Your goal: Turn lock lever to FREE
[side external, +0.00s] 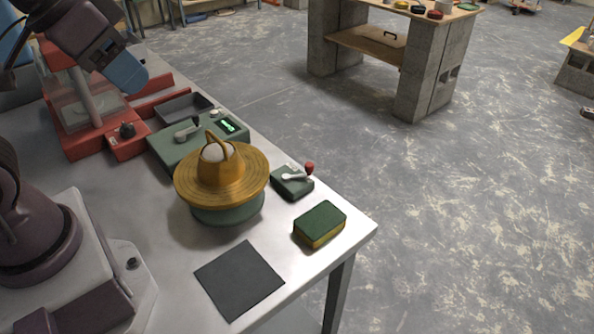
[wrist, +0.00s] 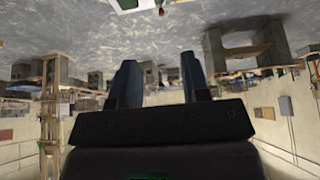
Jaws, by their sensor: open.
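A small green box (side external: 292,187) near the table's right edge carries a pale lever (side external: 294,177) with a red knob (side external: 309,168) at its right end. A second grey lever (side external: 186,133) sits on a green unit (side external: 180,150) with a lit display. No FREE marking is readable, so I cannot tell which is the lock lever. My gripper (wrist: 160,82) is open and empty in the wrist view, its two dark fingers apart.
A green-and-yellow sponge (side external: 320,225) and a dark square mat (side external: 239,279) lie in front. A red-framed machine (side external: 85,110) stands at the left.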

